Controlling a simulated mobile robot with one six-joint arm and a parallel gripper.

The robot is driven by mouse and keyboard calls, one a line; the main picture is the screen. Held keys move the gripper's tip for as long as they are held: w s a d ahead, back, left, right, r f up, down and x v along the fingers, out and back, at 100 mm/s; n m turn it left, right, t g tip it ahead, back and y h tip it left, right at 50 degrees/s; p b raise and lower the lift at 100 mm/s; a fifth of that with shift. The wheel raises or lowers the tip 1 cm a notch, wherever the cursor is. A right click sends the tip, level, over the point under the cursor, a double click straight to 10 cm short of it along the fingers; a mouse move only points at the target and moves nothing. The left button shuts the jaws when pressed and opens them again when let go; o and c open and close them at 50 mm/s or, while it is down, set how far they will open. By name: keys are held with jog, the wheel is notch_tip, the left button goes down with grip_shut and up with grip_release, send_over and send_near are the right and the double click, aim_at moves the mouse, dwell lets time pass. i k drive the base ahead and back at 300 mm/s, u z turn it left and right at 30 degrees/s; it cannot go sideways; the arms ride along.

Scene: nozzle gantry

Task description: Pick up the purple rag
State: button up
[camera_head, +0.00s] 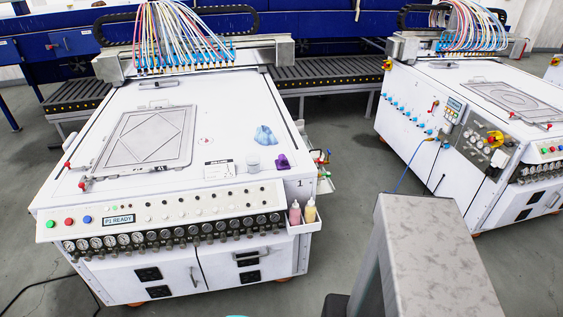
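The purple rag (282,161) is a small crumpled lump on the white top of the left machine (225,110). It lies near that top's right edge, towards the front corner. My gripper is not in view. Nothing touches or covers the rag from above as far as I can see.
A light blue crumpled cloth (264,135) and a small whitish cup (253,165) are close to the rag. A side holder carries a pink bottle (295,213) and a yellowish bottle (310,211). Grey floor (345,165) separates this machine from the right machine (450,110).

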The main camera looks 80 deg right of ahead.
aim_at(283, 163)
jog(key=u, duration=0.05)
jog(key=i, duration=1.1)
jog(key=u, duration=1.1)
jog(key=k, duration=0.1)
jog(key=z, duration=2.7)
